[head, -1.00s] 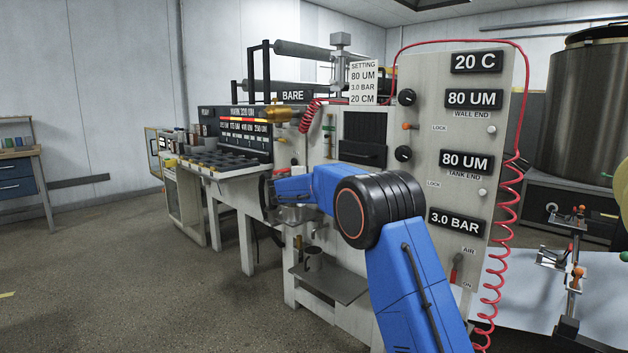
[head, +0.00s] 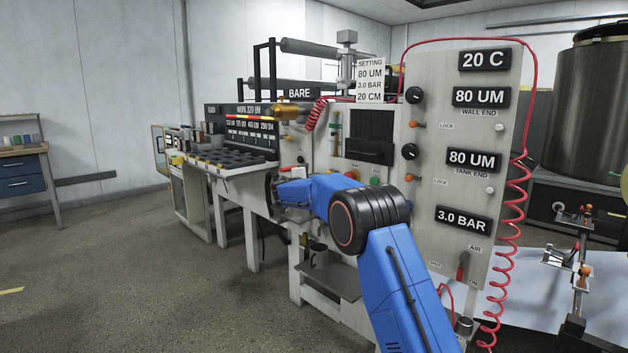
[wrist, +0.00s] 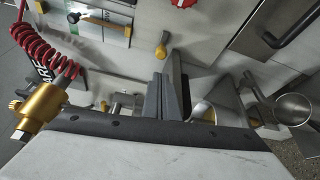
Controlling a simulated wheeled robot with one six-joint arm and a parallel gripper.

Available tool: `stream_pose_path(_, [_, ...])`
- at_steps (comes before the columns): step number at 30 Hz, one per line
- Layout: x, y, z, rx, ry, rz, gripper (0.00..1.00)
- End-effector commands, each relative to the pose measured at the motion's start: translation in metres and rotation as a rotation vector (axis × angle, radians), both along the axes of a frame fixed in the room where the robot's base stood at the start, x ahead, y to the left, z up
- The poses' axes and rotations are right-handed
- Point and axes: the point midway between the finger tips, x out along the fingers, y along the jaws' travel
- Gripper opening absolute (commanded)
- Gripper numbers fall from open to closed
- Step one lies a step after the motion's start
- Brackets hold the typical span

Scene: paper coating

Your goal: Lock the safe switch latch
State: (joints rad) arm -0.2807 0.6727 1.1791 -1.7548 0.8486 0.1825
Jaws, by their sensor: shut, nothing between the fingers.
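On the control panel (head: 458,140) in the head view, an orange-tipped lever (head: 417,124) sits left of a LOCK label in the wall end row. A second orange-tipped lever (head: 412,178) sits left of another LOCK label in the tank end row. A red lever (head: 462,266) stands between the AIR and ON labels; a label to its left is too small to read. I cannot tell which of these is the safe switch latch. My gripper (wrist: 168,84) is shut and empty in the wrist view, near the machine front. In the head view its fingers cannot be made out.
A red coiled hose (head: 512,230) hangs along the panel's right edge. A brass fitting on another red hose (wrist: 44,106) is at the wrist view's left. A metal cup (wrist: 293,108) and a dark handle (wrist: 290,25) are at its right. The floor at left is clear.

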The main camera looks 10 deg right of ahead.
Motion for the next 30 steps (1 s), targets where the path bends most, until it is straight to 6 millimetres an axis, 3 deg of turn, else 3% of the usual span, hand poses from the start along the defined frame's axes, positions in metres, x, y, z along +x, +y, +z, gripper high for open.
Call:
stream_pose_path(6, [0.033, -0.021, -0.003, 0.001, -0.001, -0.001, 0.00])
stream_pose_path(12, [0.054, -0.033, -0.003, 0.002, -0.001, -0.001, 0.00])
stream_pose_path(30, [0.064, -0.039, -0.003, 0.001, -0.001, 0.000, 0.00])
